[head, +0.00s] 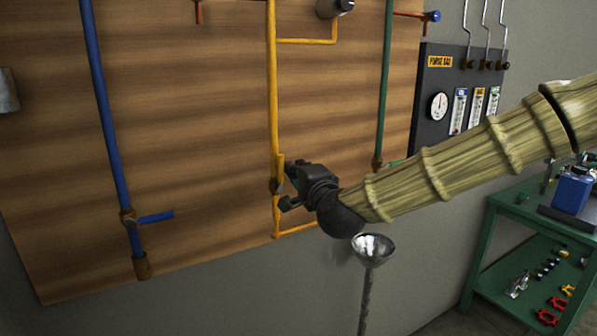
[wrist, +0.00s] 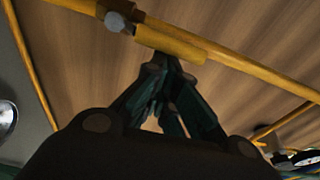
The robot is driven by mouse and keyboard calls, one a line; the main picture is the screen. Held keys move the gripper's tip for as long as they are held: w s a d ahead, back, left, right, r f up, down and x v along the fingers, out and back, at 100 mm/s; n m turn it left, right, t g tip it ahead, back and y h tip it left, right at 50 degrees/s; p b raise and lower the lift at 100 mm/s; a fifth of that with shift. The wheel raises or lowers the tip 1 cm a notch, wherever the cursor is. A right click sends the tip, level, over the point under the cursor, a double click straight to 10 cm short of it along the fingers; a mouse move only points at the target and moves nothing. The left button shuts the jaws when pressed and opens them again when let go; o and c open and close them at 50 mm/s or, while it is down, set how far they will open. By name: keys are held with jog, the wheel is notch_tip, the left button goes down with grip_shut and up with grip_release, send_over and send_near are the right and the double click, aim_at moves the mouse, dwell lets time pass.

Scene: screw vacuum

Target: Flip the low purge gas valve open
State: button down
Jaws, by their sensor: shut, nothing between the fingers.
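The low valve on the yellow pipe (head: 272,80) has a brown body (head: 275,187) and a yellow lever (head: 279,166). The lever lies along the pipe, pointing up from the body. In the wrist view the valve body (wrist: 117,17) is at the top and the lever (wrist: 172,43) runs along the pipe. My gripper (head: 286,184) is beside the valve, on its right. Its fingers are shut and empty, and the fingertips (wrist: 168,62) are at the lever's edge. I cannot tell whether they touch it. My gripper partly hides the valve in the head view.
A blue pipe (head: 103,110) with a sideways blue lever (head: 156,217) is on the left. A green pipe (head: 384,80) is on the right, its valve (head: 378,164) near my arm. A metal funnel (head: 373,248) stands below my gripper. A purge gas panel (head: 425,100) hangs at right.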

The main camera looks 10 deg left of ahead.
dwell(0.4)
jog(key=w+d, duration=0.3)
jog(key=b+v, duration=0.2)
jog(key=v, duration=0.8)
jog(key=shift+b, duration=0.35)
jog(key=shift+a+f, duration=0.1)
